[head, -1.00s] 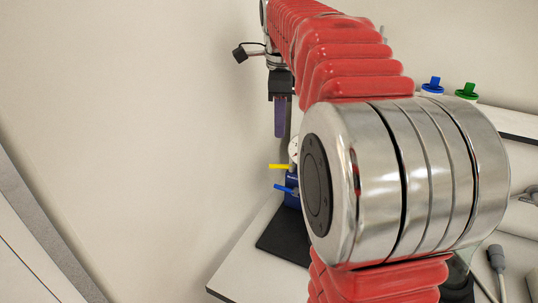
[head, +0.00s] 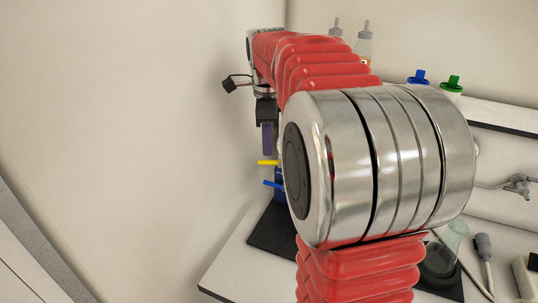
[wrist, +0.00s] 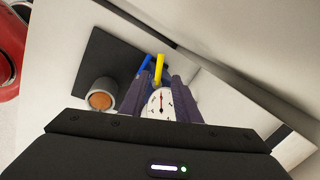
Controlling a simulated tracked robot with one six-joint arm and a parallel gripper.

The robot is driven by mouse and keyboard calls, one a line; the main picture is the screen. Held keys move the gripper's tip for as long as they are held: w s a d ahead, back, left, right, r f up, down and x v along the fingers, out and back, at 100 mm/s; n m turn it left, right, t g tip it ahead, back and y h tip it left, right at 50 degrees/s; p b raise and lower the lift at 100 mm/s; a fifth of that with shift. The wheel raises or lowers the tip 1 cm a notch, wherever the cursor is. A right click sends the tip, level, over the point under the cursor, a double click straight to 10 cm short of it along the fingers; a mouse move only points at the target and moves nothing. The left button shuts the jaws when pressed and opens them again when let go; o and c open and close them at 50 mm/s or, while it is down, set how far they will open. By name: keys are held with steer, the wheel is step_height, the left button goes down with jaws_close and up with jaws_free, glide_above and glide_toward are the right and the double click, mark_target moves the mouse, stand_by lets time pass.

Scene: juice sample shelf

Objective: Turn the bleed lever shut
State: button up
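A small fixture with a blue body (head: 280,195) stands on a black mat (head: 272,232). A yellow lever (head: 267,162) sticks out to the left, with a blue lever (head: 272,184) below it. In the wrist view the yellow lever (wrist: 158,68) and blue lever (wrist: 145,66) lie beyond a white dial gauge (wrist: 160,104). I cannot tell which lever is the bleed lever. My gripper (head: 268,153) points down just above the yellow lever. In the wrist view its purple fingers (wrist: 162,78) are apart, with the gauge showing between them. My arm hides part of the fixture in the head view.
A grey cup with orange-brown contents (wrist: 101,95) stands on the mat near the fixture. Bottles with blue (head: 419,77) and green (head: 452,83) caps stand on a shelf at right. A clear flask (head: 443,250) stands at lower right. A wall rises at left.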

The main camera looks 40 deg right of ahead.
mark_target(268, 161)
steer(key=f, duration=0.4)
steer(key=w+f, duration=0.1)
steer(key=f, duration=0.1)
steer(key=shift+d, duration=0.35)
steer(key=shift+c, duration=0.4)
jaws_close()
steer(key=shift+r, duration=0.1)
